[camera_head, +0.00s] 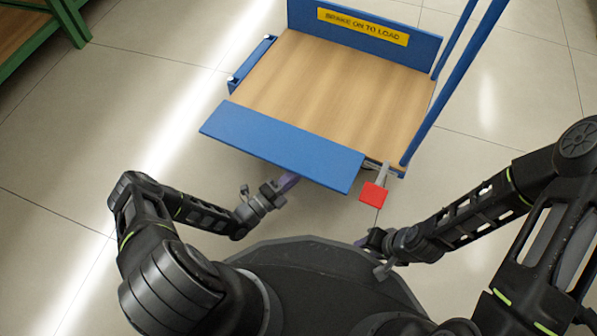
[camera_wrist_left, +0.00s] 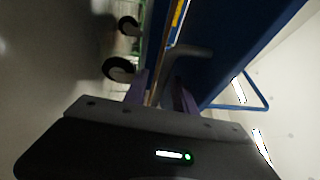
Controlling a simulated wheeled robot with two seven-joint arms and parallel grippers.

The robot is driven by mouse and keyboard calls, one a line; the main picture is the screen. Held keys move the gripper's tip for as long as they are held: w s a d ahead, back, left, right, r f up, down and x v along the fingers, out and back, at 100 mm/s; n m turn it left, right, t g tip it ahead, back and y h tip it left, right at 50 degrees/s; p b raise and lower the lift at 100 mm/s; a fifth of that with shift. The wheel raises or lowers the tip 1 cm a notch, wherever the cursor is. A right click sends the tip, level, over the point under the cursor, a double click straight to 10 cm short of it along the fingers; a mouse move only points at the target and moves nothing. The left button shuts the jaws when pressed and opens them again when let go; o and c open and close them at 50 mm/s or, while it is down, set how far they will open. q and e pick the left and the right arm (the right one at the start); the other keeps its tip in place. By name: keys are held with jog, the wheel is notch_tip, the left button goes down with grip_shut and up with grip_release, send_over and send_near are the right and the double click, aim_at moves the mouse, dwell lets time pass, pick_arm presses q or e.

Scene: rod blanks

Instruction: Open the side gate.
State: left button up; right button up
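The blue side gate (camera_head: 282,147) is a flat panel along the cart's near edge, sloping outward toward me in the head view. Its blue face also fills the upper middle of the left wrist view (camera_wrist_left: 230,40). My left gripper (camera_head: 289,182) is at the gate's lower outer edge, its tips partly hidden beneath it. In the left wrist view its purple fingers (camera_wrist_left: 160,92) stand apart around part of a grey curved handle (camera_wrist_left: 195,52), with a gap showing on one side. My right gripper (camera_head: 363,242) is near my base, away from the gate; its opening is unclear.
The cart's wooden deck (camera_head: 335,95) is empty. A blue end panel (camera_head: 300,14) bears a yellow sign (camera_head: 362,26). A red pedal (camera_head: 373,193) sticks out at the near right corner. Blue posts (camera_head: 455,80) rise at right. A green-framed shelf (camera_head: 72,22) stands far left. Floor at left is clear.

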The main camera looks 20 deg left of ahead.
pick_arm(q)
jog(key=shift+c, duration=0.2)
grip_shut()
dwell(1.1)
